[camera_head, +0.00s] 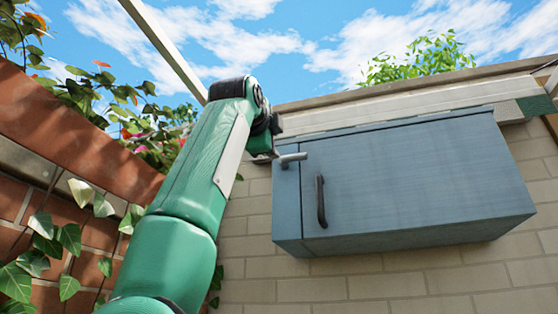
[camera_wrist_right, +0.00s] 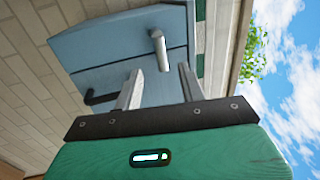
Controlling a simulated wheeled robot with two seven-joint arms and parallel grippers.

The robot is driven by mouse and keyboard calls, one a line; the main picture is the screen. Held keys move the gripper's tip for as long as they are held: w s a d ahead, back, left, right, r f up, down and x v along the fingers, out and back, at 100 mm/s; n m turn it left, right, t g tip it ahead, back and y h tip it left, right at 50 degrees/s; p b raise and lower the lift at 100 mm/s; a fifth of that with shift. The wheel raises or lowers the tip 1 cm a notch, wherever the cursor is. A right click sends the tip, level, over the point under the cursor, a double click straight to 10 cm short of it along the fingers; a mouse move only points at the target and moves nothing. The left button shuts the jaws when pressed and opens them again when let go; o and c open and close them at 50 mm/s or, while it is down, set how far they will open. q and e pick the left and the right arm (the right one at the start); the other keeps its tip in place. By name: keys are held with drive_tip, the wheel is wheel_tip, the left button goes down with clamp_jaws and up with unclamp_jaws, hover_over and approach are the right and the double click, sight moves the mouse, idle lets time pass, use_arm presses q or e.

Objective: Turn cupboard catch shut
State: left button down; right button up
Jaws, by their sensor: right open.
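A blue-grey wall cupboard (camera_head: 420,180) has its door closed. Near the door's upper left edge is a small grey lever catch (camera_head: 290,158). In the head view it lies about level, its right end reaching the door edge. The catch also shows in the right wrist view (camera_wrist_right: 159,48), ahead of and between the finger lines. My right gripper (camera_wrist_right: 159,82) is open, with nothing between its fingers; contact with the catch cannot be told. In the head view that gripper (camera_head: 264,157) is mostly hidden behind its wrist, just left of the catch. My left gripper is not in view.
A dark vertical pull handle (camera_head: 321,202) stands on the door below the catch. A pale brick wall (camera_head: 330,285) is behind the cupboard. A red-brown beam (camera_head: 80,130) and leafy vines (camera_head: 45,250) are at the left.

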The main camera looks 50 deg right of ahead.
drive_tip(key=shift+b+v, duration=0.3)
drive_tip(key=shift+v, duration=1.35)
drive_tip(key=shift+d+f, duration=0.1)
